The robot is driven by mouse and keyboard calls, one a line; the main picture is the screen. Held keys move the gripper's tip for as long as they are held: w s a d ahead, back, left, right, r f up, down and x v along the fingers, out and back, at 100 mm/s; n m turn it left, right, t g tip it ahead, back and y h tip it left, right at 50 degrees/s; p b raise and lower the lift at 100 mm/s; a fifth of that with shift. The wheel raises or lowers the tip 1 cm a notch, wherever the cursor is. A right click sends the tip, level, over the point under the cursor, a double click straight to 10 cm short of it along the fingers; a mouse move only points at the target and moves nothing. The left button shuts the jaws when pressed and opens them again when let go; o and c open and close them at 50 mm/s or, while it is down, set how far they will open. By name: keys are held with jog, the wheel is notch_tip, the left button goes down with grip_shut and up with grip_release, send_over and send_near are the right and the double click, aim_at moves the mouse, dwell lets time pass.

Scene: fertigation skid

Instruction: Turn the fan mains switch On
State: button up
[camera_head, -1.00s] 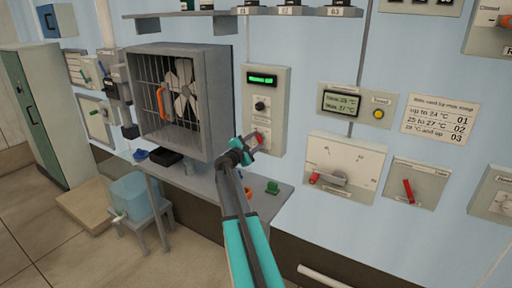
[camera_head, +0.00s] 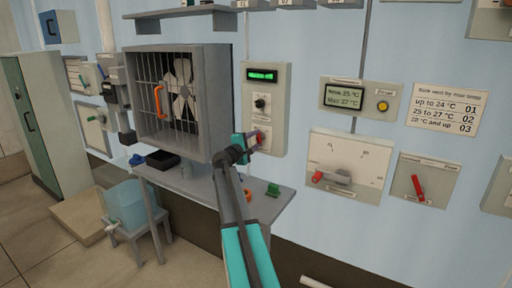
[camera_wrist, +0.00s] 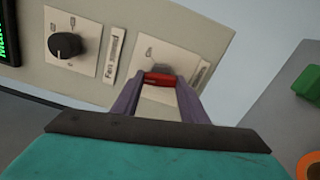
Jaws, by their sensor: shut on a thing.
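The fan control box (camera_head: 265,90) hangs on the wall right of the caged fan (camera_head: 182,100). It has a lit green display, a black speed knob (camera_head: 260,103) and, below that, a red-handled switch (camera_head: 261,137). In the wrist view the red switch handle (camera_wrist: 159,78) sits between my fingertips, on a pale plate beside the knob labelled fan speed (camera_wrist: 66,45). My gripper (camera_head: 258,139) is shut on this handle, fingers on both sides. The plate's lettering is too small or partly covered to read, so the switch's marked position is unclear.
A grey shelf (camera_head: 205,184) below holds a black tray (camera_head: 162,159) and a green item (camera_head: 272,190). To the right are a dial panel (camera_head: 350,155) with a red pointer and another red lever (camera_head: 418,187). The fan housing stands close left of my gripper.

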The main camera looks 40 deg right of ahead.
jog(key=m+b, duration=1.1)
jog(key=b, duration=0.8)
jog(key=shift+f+b, duration=0.15)
jog(key=shift+b, duration=0.15)
jog(key=shift+m, duration=0.3)
jog(key=o, duration=1)
jog(key=shift+o, duration=0.2)
jog(key=shift+a, duration=0.1)
